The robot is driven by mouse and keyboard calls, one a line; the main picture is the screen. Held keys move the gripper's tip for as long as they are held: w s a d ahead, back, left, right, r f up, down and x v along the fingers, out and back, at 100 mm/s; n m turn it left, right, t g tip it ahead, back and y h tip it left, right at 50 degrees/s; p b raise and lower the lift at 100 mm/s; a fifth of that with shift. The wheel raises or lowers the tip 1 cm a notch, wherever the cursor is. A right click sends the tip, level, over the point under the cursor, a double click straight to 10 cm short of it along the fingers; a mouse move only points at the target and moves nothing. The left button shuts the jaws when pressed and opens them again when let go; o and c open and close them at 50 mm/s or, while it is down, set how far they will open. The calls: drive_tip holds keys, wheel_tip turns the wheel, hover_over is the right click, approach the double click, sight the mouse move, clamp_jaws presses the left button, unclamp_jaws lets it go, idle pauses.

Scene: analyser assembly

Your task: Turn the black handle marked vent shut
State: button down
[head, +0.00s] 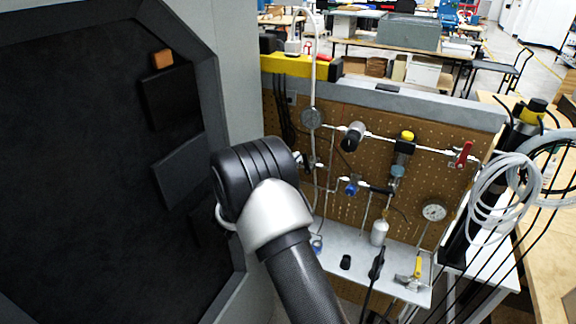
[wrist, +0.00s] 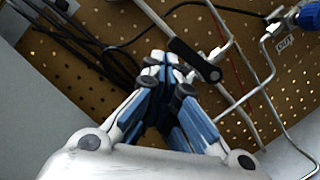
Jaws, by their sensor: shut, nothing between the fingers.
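A black lever handle (wrist: 194,60) shows in the wrist view, with its round pivot on a silver pipe at its lower right end. It slants up and left from the pivot. No vent marking is readable on it. My gripper (wrist: 164,62) is shut and empty, its blue and white fingers together just left of the handle. Whether the fingertips touch the handle I cannot tell. In the head view my arm hides the fingers, and I cannot make out this handle there.
The brown pegboard (head: 287,120) carries pipes, a gauge (head: 434,210), a red handle (head: 462,154) and a blue knob (head: 352,187). Black cables (wrist: 75,45) hang left of my fingers. A grey shelf (head: 345,245) lies below. A large dark panel (head: 80,170) stands at left.

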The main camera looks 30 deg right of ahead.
drive_tip(key=shift+s+d+r, duration=0.2)
drive_tip(key=shift+r, duration=0.2)
drive_tip(key=shift+s, duration=0.1)
idle(0.5)
drive_tip(key=v, duration=0.7)
drive_tip(key=s+d+r+m+g+y, duration=0.1)
drive_tip(key=s+d+r+m+g, duration=0.15)
drive_tip(key=s, duration=0.35)
drive_tip(key=s+d+r+m+g, duration=0.2)
drive_tip(key=s+r+m+g, duration=0.1)
drive_tip(key=s+g, duration=0.15)
drive_tip(key=s+a+r+m+g+y, duration=0.1)
drive_tip(key=s+m+g+y, duration=0.3)
drive_tip(key=s, duration=0.9)
drive_tip(key=s+a+m+t+y, duration=0.1)
drive_tip(key=s+a+t+y, duration=0.2)
drive_tip(key=s+a+y, duration=0.3)
drive_tip(key=s+a+m+t+y, duration=0.2)
drive_tip(key=s+a+t+y, duration=0.2)
drive_tip(key=a, duration=0.7)
drive_tip(key=shift+s+a+y, duration=0.2)
drive_tip(key=shift+s+y, duration=0.9)
drive_tip(key=shift+y, duration=0.1)
